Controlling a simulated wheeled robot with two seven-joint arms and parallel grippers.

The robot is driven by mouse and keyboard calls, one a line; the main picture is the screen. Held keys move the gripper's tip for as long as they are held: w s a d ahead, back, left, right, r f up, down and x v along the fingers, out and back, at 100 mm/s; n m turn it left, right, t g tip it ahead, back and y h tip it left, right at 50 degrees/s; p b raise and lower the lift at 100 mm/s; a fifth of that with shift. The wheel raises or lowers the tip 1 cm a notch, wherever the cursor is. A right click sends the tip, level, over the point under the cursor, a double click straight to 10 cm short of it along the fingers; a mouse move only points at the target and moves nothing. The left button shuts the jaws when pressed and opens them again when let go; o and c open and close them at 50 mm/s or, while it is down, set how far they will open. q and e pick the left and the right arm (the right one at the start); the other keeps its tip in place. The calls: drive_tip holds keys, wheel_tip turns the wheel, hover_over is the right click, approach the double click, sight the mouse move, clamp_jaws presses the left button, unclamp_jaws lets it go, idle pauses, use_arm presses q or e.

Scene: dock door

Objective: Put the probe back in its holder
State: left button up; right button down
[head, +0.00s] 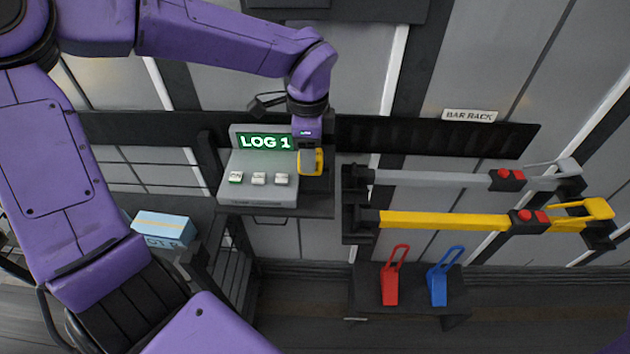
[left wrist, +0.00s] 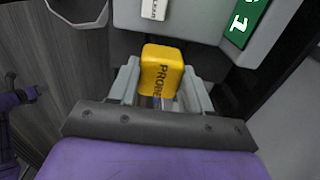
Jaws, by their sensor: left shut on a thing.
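The yellow probe (head: 312,162) is at the right side of the grey logger box (head: 262,190), whose green screen reads "LOG 1". My left gripper (head: 309,150) points down and is shut on the probe. In the left wrist view the probe (left wrist: 160,72), lettered "PROBE", sits between the two grey fingers (left wrist: 162,95). A dark part lies just beyond the probe beside the logger; whether the probe is seated in a holder there I cannot tell. My right gripper is not in view.
Right of the logger, a bar rack holds a grey bar (head: 440,179) and a yellow bar (head: 440,220). Red (head: 391,285) and blue (head: 438,285) chocks stand on a low dark stand. A light blue box (head: 163,228) is at left.

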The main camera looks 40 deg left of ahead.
use_arm(q)
drive_tip(key=shift+w+d+f+p, duration=0.3)
drive_tip(key=shift+w+f+p, duration=0.4)
drive_tip(key=shift+w+f, duration=0.1)
wheel_tip(320, 180, down, 3)
drive_tip(key=shift+s+r, duration=0.15)
drive_tip(key=shift+f, duration=0.35)
drive_tip(key=o, duration=0.8)
drive_tip(key=shift+f, duration=0.1)
drive_tip(key=o, duration=0.4)
drive_tip(key=shift+o, duration=0.2)
drive_tip(key=shift+r, duration=0.35)
wheel_tip(320, 180, up, 12)
drive_tip(key=shift+f+b, duration=0.1)
drive_tip(key=shift+b, duration=0.4)
